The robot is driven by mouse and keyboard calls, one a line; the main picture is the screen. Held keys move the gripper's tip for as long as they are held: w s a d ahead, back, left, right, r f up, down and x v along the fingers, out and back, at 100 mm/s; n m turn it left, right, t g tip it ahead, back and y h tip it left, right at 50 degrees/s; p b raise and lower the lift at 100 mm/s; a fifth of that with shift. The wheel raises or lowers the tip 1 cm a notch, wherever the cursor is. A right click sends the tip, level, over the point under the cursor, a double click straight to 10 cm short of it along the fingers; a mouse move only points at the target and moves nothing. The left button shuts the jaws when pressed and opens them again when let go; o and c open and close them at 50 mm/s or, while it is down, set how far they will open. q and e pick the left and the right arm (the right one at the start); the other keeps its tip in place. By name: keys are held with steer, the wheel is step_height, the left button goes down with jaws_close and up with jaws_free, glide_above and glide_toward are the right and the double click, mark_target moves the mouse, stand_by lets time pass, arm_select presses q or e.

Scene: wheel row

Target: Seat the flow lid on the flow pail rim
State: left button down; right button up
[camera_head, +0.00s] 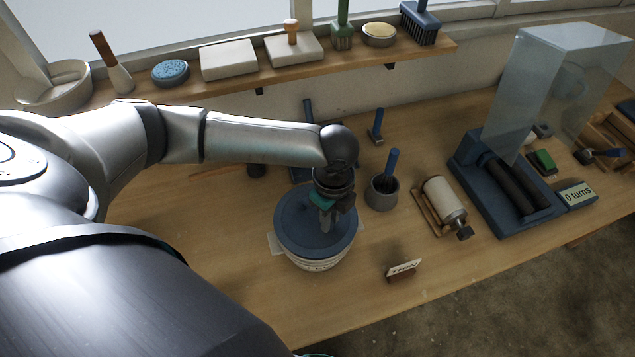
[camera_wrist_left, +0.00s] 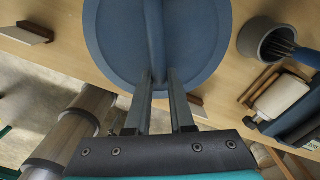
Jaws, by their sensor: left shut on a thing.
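The flow lid (camera_head: 297,212) is a round blue disc over the top of the white flow pail (camera_head: 318,265). It looks level and covers the pail's mouth; I cannot tell whether it is fully down on the rim. My left gripper (camera_head: 327,217) reaches down from above and is shut on the lid's raised handle. In the left wrist view the lid (camera_wrist_left: 200,45) fills the upper middle, and my left gripper (camera_wrist_left: 157,75) has its two fingers along the bar handle. The pail's rim is hidden there by the lid. My right gripper is not in view.
A grey cup (camera_head: 381,193) with a blue-handled tool stands right of the pail. A small card stand (camera_head: 403,270) is in front. A cream roller (camera_head: 441,200) and a blue machine with a "0 turns" sign (camera_head: 577,194) are farther right. A shelf (camera_head: 260,79) runs behind.

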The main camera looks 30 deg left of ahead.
arm_select(q)
steer(key=shift+f+b, duration=0.4)
steer(key=shift+f, duration=0.65)
stand_by(0.4)
steer(key=shift+p, duration=0.4)
stand_by(0.5)
steer(key=shift+f, duration=0.45)
stand_by(0.4)
stand_by(0.5)
steer(key=shift+p, duration=0.4)
steer(key=c, duration=0.9)
jaws_free()
steer(key=shift+c, duration=0.2)
steer(key=shift+r, duration=0.2)
